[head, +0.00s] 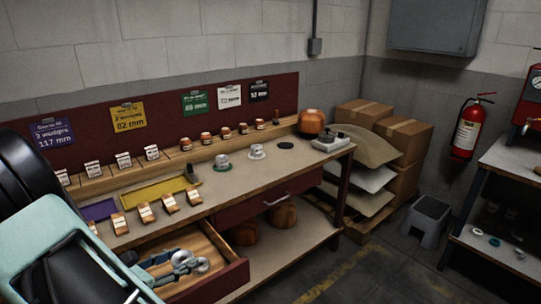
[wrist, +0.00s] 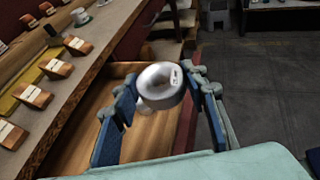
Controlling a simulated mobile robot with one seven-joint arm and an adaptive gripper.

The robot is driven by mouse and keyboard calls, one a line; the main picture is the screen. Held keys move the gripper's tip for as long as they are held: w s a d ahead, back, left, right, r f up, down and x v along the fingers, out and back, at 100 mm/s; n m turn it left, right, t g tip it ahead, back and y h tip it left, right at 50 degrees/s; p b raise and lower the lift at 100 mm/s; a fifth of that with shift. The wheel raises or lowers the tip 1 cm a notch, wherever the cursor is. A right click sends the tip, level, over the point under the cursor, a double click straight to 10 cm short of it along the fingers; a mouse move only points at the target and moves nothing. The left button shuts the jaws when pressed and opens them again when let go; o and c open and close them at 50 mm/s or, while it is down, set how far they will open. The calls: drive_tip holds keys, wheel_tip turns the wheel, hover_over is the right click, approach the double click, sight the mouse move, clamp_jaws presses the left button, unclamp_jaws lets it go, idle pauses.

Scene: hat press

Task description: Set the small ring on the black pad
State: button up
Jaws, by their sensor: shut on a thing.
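In the head view my gripper (head: 183,262) is low at the front of the bench, over that drawer. The black pad (head: 285,172) is a flat dark disc lying bare on the right part of the bench top, well to the right of and beyond my gripper.
The open drawer (head: 239,272) juts from the bench (head: 225,188). Two pale round pieces (head: 222,161) (head: 256,151), a copper-coloured form (head: 312,122) and a white device (head: 333,140) stand near the pad. Labelled wooden blocks (head: 146,213) line the left front.

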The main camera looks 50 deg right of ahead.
drive_tip(key=w+a+r+n+t+y+p, duration=0.1)
drive_tip(key=w+a+r+n+t+p, duration=0.1)
drive_tip(key=a+r+p, duration=0.3)
drive_tip(key=w+a+r+n+t+y+p, duration=0.2)
drive_tip(key=w+a+r+n+t+p, duration=0.1)
drive_tip(key=a+p, duration=0.8)
wheel_tip(320, 180, up, 2)
drive_tip(key=shift+a+r+n+t, duration=0.15)
drive_tip(key=shift+a+n+t, duration=0.25)
drive_tip(key=shift+n+t, duration=0.55)
